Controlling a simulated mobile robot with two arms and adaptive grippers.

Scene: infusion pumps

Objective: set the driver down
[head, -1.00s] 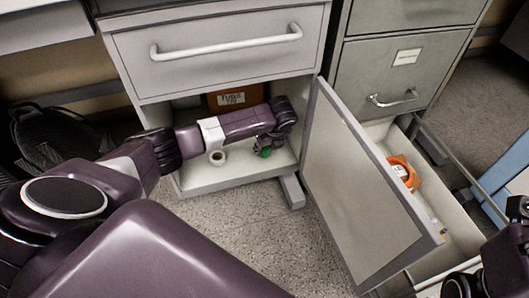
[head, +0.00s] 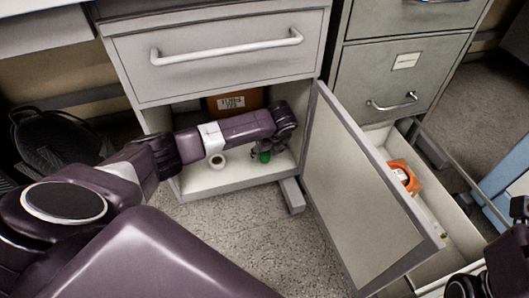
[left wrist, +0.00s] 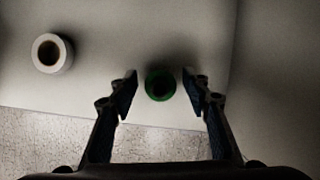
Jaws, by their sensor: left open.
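A green round object with a dark centre (left wrist: 160,84), which may be the driver seen end-on, is on or just above the pale cabinet floor. Its green side also shows in the head view (head: 264,156), below my left wrist. My left gripper (left wrist: 161,82) is open, with one fingertip on each side of the green object and a gap showing on both sides. In the head view, my left gripper (head: 262,152) reaches into the lower cabinet and is partly hidden by its own wrist. Part of my right arm shows at the lower right, where its fingers are unclear.
A white roll (left wrist: 52,53) lies left of the green object. A brown labelled box (head: 235,101) stands at the cabinet's back. The open cabinet door (head: 360,195) is to the right. Beyond it, an open drawer (head: 377,135) holds an orange item (head: 405,174).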

